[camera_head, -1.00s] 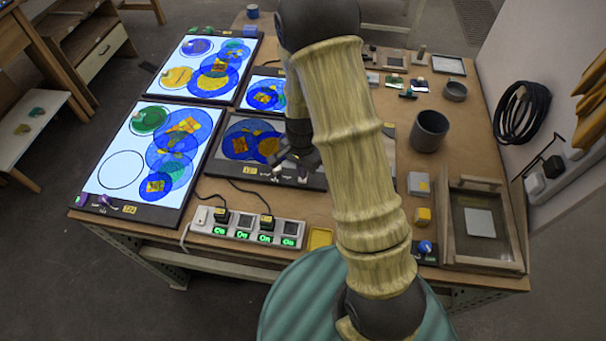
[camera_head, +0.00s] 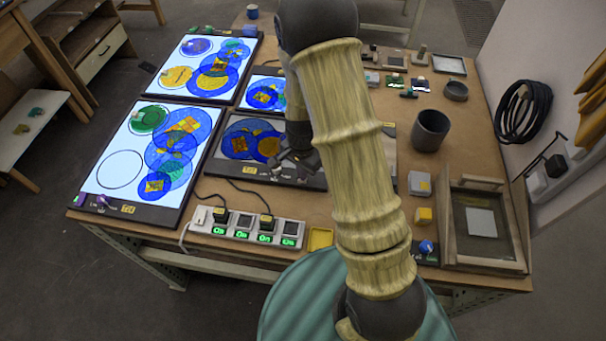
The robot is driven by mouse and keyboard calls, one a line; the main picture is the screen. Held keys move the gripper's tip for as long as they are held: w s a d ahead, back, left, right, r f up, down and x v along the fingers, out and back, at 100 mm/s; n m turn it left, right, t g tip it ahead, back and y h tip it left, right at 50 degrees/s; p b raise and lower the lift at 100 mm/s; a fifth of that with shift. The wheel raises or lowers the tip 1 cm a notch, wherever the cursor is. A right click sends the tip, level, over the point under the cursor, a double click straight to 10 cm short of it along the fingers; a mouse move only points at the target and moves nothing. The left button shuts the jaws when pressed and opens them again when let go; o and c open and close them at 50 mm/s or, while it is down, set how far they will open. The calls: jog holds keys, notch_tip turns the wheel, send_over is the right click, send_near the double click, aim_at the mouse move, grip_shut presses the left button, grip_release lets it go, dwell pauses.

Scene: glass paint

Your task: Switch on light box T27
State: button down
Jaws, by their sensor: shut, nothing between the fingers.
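A dark, unlit light box (camera_head: 222,166) lies in the middle of the table, with blue and orange glass discs on it. A small yellow label (camera_head: 250,169) is on its front edge; I cannot read it surely as T27. My gripper (camera_head: 298,172) is shut and empty, pointing down over the front edge strip of this box. I cannot tell whether its fingertips touch the strip. My arm hides the right part of the box. A lit light box (camera_head: 95,170) is at the front left, another lit one (camera_head: 180,55) behind it, and a smaller lit one (camera_head: 247,84) behind the dark box.
A power strip (camera_head: 205,228) with green "On" displays and black plugs lies along the front edge. A grey cup (camera_head: 430,130), small blocks and a wooden frame (camera_head: 450,230) stand at the right. A yellow tray (camera_head: 320,237) is near the front. A black cable coil (camera_head: 523,112) hangs at right.

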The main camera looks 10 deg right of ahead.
jog(key=shift+f, duration=0.25)
jog(key=shift+r+p, duration=2.9)
jog(key=shift+r, duration=0.65)
jog(key=s+d+r+n+t, duration=0.1)
jog(key=s+r+n, duration=0.4)
jog(key=r, duration=0.3)
jog(key=s+d+r+n+t, duration=0.1)
jog(key=s+d+r+n, duration=0.1)
jog(key=s+r+n, duration=0.3)
notch_tip(320, 180, up, 4)
jog(key=shift+s+f+n+t, duration=0.25)
jog(key=shift+s+n+t, duration=0.05)
jog(key=shift+s, duration=0.35)
